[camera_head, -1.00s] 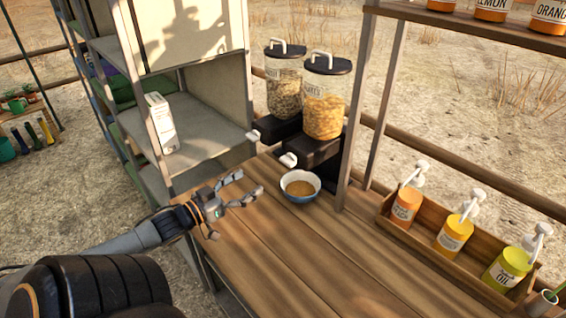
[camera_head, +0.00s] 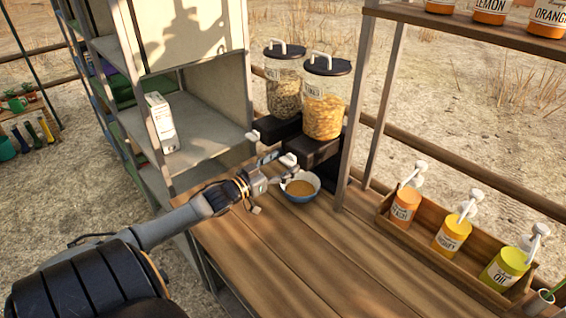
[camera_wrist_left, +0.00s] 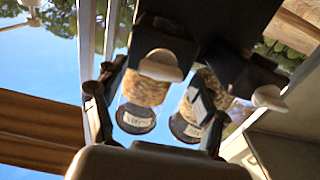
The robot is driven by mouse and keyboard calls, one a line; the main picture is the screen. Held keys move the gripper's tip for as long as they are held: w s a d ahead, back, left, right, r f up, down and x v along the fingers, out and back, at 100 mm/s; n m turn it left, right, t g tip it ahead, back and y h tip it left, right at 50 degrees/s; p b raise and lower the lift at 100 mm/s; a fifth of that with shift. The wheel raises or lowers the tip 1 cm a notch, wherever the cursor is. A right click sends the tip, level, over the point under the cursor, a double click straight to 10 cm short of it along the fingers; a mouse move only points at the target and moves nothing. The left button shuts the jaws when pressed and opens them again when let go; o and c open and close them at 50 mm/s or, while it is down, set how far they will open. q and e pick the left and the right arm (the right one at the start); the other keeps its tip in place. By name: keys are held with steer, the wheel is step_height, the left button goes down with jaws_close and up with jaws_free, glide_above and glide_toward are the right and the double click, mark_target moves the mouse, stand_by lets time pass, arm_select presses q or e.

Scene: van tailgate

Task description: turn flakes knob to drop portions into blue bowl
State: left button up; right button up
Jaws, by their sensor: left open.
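The flakes dispenser (camera_head: 324,115) is a clear jar of golden flakes with a dark lid on a black base. Its white knob (camera_head: 289,160) faces my left gripper. In the left wrist view, upside down, the white knob (camera_wrist_left: 161,66) shows ahead, between and beyond the fingers. My left gripper (camera_head: 277,168) is open, with its fingertips close to the knob; I cannot tell whether they touch it. It also shows in the left wrist view (camera_wrist_left: 152,105). The blue bowl (camera_head: 299,197) stands upright on the table below the dispenser, with brownish contents. My right gripper is out of view.
A second dispenser (camera_head: 284,84) with darker contents stands behind, with its own white knob (camera_head: 252,136). A metal shelf (camera_head: 200,130) stands left of the table. A wooden box (camera_head: 455,240) of pump bottles is at the right. The wooden table's (camera_head: 290,260) middle is clear.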

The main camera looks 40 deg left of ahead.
arm_select(q)
steer(key=shift+w, duration=0.25)
steer(key=c, duration=1.2)
steer(key=shift+o, duration=0.2)
steer(key=m+p, duration=0.1)
steer(key=m, duration=0.3)
steer(key=shift+d, duration=0.1)
steer(key=m, duration=0.4)
steer(key=shift+d+m, duration=0.1)
steer(key=shift+m, duration=0.2)
steer(key=m, duration=0.4)
steer(key=shift+f+b, duration=0.2)
steer(key=shift+b, duration=0.2)
steer(key=shift+m+b, duration=0.6)
steer(key=shift+m, duration=1.9)
